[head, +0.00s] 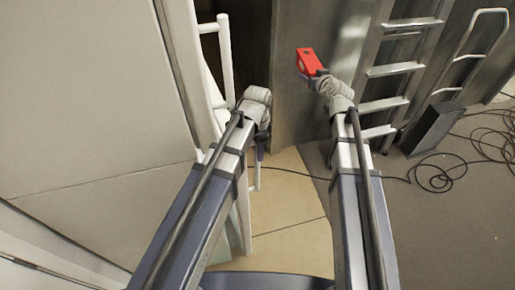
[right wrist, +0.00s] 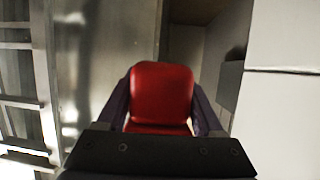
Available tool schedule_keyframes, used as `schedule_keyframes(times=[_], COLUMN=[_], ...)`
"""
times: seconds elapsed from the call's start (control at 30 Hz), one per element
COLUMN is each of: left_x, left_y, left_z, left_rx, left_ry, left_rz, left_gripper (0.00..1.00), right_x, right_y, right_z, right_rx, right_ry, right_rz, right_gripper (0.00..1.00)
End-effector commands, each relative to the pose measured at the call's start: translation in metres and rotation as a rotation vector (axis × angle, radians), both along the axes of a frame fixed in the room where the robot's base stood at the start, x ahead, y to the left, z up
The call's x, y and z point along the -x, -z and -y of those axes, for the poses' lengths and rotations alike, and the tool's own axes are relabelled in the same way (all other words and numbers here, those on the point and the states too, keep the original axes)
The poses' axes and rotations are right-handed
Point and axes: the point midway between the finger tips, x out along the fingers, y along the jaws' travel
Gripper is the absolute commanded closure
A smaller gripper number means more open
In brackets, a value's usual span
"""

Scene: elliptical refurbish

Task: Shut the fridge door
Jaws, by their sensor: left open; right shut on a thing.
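A large off-white panel (head: 85,90) with a horizontal seam fills the left of the head view and looks like the fridge. I cannot tell for sure which part is its door or how far it stands open. A white upright bar (head: 225,55) stands by its right edge. My left gripper (head: 261,145) is to the right of that edge, partly hidden by its own wrist; it is open and seems empty. My right gripper (head: 309,68) is shut on a red block-like thing (head: 308,60), held up before a grey metal panel. The red thing (right wrist: 161,95) sits between the fingers in the right wrist view.
The grey metal panel (head: 318,95) stands behind my grippers, beside a dark recess (head: 247,50). A metal ladder (head: 395,70), a dark box (head: 435,127) and loose black cable (head: 440,175) are at the right. Some floor (head: 290,215) between my arms is clear.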

Motion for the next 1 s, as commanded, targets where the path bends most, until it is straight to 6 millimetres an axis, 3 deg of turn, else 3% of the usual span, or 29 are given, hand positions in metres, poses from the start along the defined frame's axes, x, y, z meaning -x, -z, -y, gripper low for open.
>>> schedule_keyframes(times=[0.03, 0.4, 0.77, 1.0], left_x=[0.0, 0.0, 0.0, 0.0], left_y=[-0.012, -0.055, -0.057, -0.056], left_z=[0.0, 0.0, 0.0, 0.0], left_rx=[0.0, -0.001, -0.001, -0.001], left_ry=[0.0, 0.0, 0.0, -0.003], left_rz=[0.0, -0.001, -0.001, 0.0], left_gripper=[0.43, 0.43, 0.43, 0.7], right_x=[0.0, 0.0, 0.0, 0.0], right_y=[-0.012, -0.056, -0.057, -0.057], right_z=[0.0, 0.0, 0.0, 0.0], right_rx=[-0.001, 0.0, 0.0, -0.001], right_ry=[0.001, 0.001, 0.001, 0.001], right_rz=[0.001, 0.001, 0.001, 0.001], right_gripper=[1.0, 1.0, 1.0, 1.0])
